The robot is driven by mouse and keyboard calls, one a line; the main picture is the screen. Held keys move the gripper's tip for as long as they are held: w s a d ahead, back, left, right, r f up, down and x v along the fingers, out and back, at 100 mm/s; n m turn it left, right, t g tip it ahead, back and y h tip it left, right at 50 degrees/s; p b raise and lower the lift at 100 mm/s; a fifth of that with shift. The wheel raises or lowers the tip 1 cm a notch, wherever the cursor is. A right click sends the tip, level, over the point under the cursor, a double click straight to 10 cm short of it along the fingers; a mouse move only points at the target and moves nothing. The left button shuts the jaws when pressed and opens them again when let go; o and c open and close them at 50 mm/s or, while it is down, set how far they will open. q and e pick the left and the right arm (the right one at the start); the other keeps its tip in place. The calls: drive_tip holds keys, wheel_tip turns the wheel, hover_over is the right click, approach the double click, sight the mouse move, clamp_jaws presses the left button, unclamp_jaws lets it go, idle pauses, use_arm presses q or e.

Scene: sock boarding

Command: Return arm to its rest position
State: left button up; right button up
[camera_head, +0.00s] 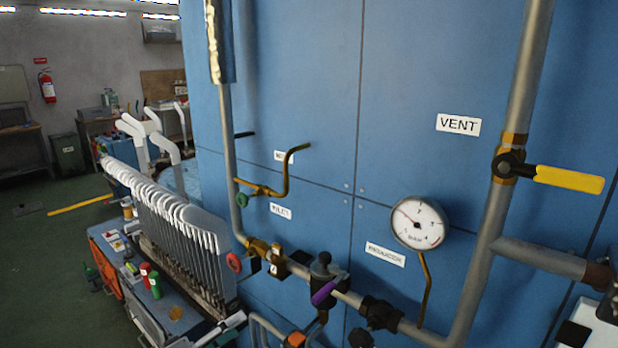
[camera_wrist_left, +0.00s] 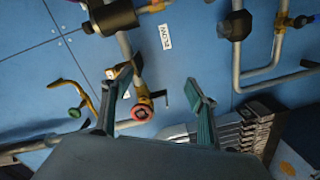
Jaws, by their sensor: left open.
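My left gripper (camera_wrist_left: 150,88) shows in the left wrist view with its two fingers spread wide. Nothing is held between them. A red round handwheel (camera_wrist_left: 142,112) on the piping appears between the fingers in that view; I cannot tell how far off it is. The same red handwheel (camera_head: 234,262) is on the lower pipework in the head view. My left gripper cannot be made out clearly in the head view. My right gripper is in neither view.
A blue panel (camera_head: 300,60) carries pipes, a round gauge (camera_head: 420,222), a yellow valve lever (camera_head: 569,179) and a purple-handled valve (camera_head: 325,291). A row of upright boards with white tops (camera_head: 180,225) stands at the left. Open floor (camera_head: 40,270) lies further left.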

use_arm(q)
drive_tip(key=s+d+f+m+y, duration=0.1)
drive_tip(key=s+d+f+m, duration=0.2)
drive_tip(key=s+d+f, duration=0.45)
drive_tip(key=s+a+f+m+g+y, duration=0.1)
drive_tip(key=s+a+f+y, duration=0.3)
drive_tip(key=s, duration=0.6)
drive_tip(key=s+a+f+m+g+y, duration=0.1)
drive_tip(key=s+a+f+m+y, duration=0.3)
drive_tip(key=s+f, duration=0.5)
drive_tip(key=shift+s+a+f+m+g, duration=0.3)
drive_tip(key=shift+s+a, duration=0.45)
drive_tip(key=shift+s, duration=0.15)
drive_tip(key=shift+r, duration=0.1)
